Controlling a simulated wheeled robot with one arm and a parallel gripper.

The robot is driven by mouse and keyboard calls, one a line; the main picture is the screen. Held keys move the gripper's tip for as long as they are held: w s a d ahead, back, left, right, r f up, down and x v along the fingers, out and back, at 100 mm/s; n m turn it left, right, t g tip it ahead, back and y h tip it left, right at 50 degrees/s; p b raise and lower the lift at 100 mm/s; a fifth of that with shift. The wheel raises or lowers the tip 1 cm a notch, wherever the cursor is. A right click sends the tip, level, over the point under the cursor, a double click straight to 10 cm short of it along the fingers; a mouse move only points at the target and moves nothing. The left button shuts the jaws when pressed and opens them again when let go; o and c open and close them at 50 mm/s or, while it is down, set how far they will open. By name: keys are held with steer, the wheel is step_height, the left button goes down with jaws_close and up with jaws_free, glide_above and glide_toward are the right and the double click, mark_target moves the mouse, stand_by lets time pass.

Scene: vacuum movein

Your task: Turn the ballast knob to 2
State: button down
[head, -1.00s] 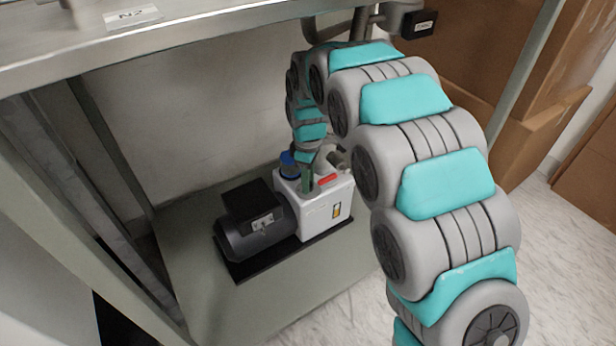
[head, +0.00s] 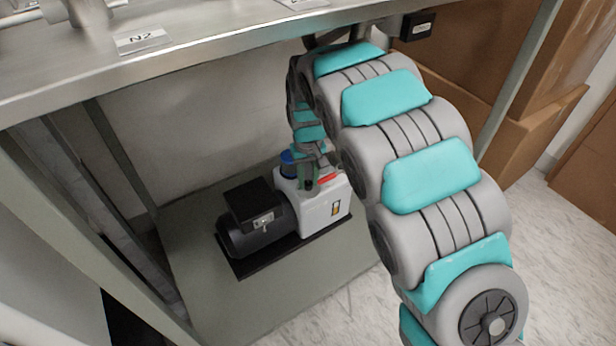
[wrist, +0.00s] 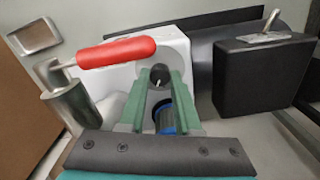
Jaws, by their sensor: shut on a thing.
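The vacuum pump has a white body (head: 322,208) and a black motor (head: 255,235), and sits low on a shelf under the bench. My gripper (head: 308,184) reaches down to the top of the white body. In the wrist view its green fingers (wrist: 158,82) stand on either side of a small dark knob (wrist: 158,76) on a round grey disc, and are shut on it. I take this to be the ballast knob. Its markings and the number it points to cannot be read.
A red-handled valve lever (wrist: 117,52) is close beside the fingers. A blue cap (wrist: 165,118) shows behind them. A black switch box (wrist: 262,78) sits on the motor. The metal bench top (head: 200,50) is overhead, with cardboard boxes (head: 530,140) to the right.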

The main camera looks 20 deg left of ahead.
steer(key=m+p, duration=0.1)
steer(key=m, duration=0.5)
steer(key=shift+m, duration=0.3)
stand_by(0.4)
steer(key=c, duration=0.6)
jaws_free()
